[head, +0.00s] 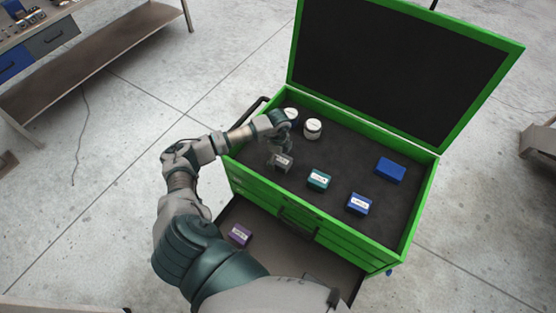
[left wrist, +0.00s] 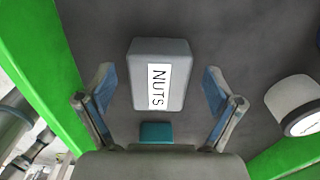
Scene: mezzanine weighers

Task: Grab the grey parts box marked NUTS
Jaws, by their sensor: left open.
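The grey parts box (left wrist: 177,101) has a white label reading NUTS, turned sideways in the left wrist view. In the head view the grey box (head: 282,162) sits on the dark top of the green tool chest, near its front left. My left gripper (head: 279,146) is over the box, and its fingers partly hide it. In the left wrist view the left gripper (left wrist: 160,88) is open, with one finger on each side of the box and visible gaps between. The box appears to rest on the dark surface. My right gripper is not in view.
The green tool chest (head: 430,197) has a raised lid and an open lower drawer holding a purple box (head: 240,234). A teal box (head: 318,180), blue boxes (head: 359,204) (head: 390,170) and white jars (head: 313,129) (head: 291,115) stand on top. One jar (left wrist: 294,100) is close right in the wrist view.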

